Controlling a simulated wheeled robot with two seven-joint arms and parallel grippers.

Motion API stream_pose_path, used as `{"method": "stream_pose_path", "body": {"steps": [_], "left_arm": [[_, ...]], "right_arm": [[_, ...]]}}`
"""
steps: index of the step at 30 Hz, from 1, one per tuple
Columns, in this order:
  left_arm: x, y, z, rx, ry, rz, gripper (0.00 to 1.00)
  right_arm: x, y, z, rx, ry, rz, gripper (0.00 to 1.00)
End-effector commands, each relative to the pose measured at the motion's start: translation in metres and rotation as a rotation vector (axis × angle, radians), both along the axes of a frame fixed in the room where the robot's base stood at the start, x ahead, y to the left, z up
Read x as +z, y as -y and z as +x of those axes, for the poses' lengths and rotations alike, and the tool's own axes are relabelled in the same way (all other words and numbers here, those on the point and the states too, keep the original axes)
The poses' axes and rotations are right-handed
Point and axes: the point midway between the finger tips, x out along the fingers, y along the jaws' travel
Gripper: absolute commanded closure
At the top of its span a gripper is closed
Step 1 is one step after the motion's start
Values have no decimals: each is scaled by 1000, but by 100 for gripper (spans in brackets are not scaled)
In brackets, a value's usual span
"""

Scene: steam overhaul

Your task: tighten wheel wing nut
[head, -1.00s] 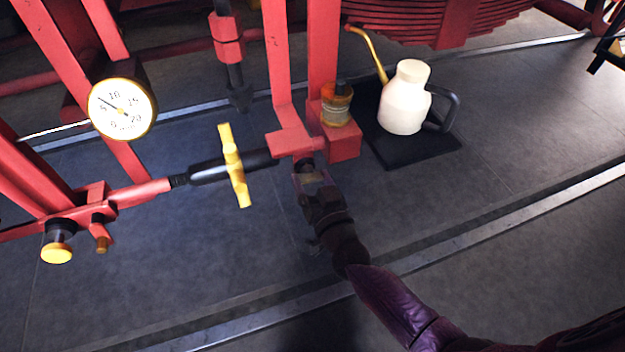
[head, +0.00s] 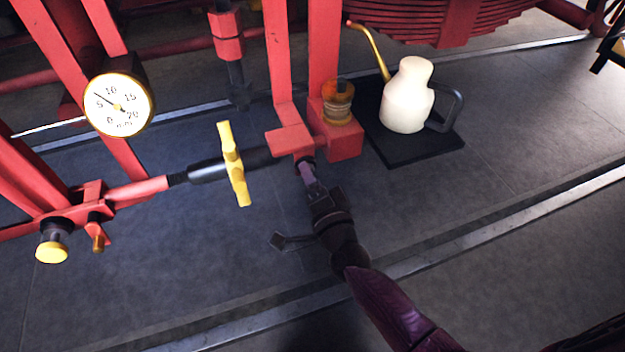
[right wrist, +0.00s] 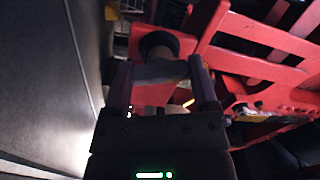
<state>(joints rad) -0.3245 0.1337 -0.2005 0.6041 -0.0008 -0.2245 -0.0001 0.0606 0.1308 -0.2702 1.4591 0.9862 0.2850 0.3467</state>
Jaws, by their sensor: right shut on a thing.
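The wing nut (right wrist: 160,73) shows in the right wrist view as a dull, greyish-tan piece between my two fingers, in front of a dark round end on the red frame. My right gripper (head: 308,174) is shut on it from below, just under the red block (head: 290,142). It also shows in the right wrist view (right wrist: 162,82). In the head view the fingers cover most of the nut, and its angle is hard to tell. My left gripper is not in view.
A yellow cross-handle (head: 234,165) sits on the black rod left of my gripper. A dial gauge (head: 118,105) and a yellow knob (head: 52,252) are further left. An amber cup (head: 338,102) tops the red block. A cream oil can (head: 408,95) stands on a black mat (head: 425,150).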

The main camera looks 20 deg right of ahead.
Motion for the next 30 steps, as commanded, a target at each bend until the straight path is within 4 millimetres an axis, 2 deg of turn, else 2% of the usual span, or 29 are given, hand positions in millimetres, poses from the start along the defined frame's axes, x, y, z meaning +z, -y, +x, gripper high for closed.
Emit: {"method": "stream_pose_path", "body": {"steps": [6, 15, 30], "left_arm": [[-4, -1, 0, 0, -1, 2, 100], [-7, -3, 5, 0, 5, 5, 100], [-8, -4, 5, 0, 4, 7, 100]], "right_arm": [[-3, 0, -1, 0, -11, 169, 83], [-2, -1, -1, 0, -16, 327, 83], [-2, -1, -1, 1, -21, 394, 83]]}}
